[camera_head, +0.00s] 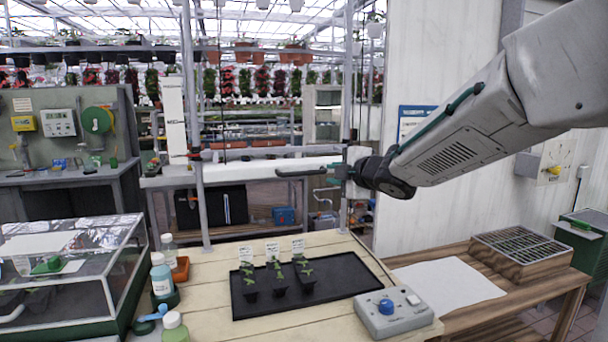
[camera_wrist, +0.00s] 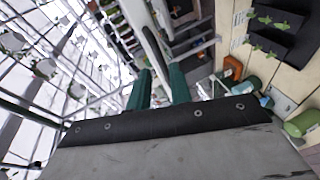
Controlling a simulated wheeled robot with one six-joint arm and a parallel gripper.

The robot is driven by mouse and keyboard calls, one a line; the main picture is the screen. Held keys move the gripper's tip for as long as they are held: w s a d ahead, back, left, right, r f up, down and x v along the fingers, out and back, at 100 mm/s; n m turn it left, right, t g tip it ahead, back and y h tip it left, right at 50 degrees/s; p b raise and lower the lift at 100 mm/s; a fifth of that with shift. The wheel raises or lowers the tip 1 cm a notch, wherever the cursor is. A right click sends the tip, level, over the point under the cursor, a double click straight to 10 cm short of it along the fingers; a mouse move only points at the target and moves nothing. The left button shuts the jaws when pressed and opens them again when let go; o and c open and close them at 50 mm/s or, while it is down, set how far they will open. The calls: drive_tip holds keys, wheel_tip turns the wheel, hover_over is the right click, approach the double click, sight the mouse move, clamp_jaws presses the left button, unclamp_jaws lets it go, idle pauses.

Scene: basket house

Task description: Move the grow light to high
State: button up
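A long white horizontal bar (camera_head: 270,151), which looks like the grow light, spans two grey upright posts above the potting table. It stands at about mid-height of the posts. A pale bar (camera_wrist: 146,35) in the wrist view seems to be the same one. A white marked plate (camera_head: 174,115) is at the left post; its print is too small to read.
Below are a black tray (camera_head: 350,272) with seedlings, a control box (camera_head: 398,317) with a blue knob, bottles (camera_head: 160,275) and a glass-topped case (camera_head: 70,262). A wooden bench (camera_head: 410,262) with a grated box stands right. The right post (camera_head: 346,90) is close to my gripper.

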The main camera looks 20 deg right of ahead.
sight(307, 173)
drive_tip(key=w+a+n+y, duration=0.1)
drive_tip(key=w, duration=0.2)
drive_tip(key=w+a+f+n+y, duration=0.1)
drive_tip(key=w+a, duration=0.1)
drive_tip(key=w+a+n, duration=0.1)
drive_tip(key=w+a, duration=0.1)
drive_tip(key=w, duration=0.1)
drive_tip(key=shift+w+a+f+y, duration=0.1)
drive_tip(key=shift+w+f+y, duration=0.2)
drive_tip(key=shift+f+y, duration=0.1)
clamp_jaws()
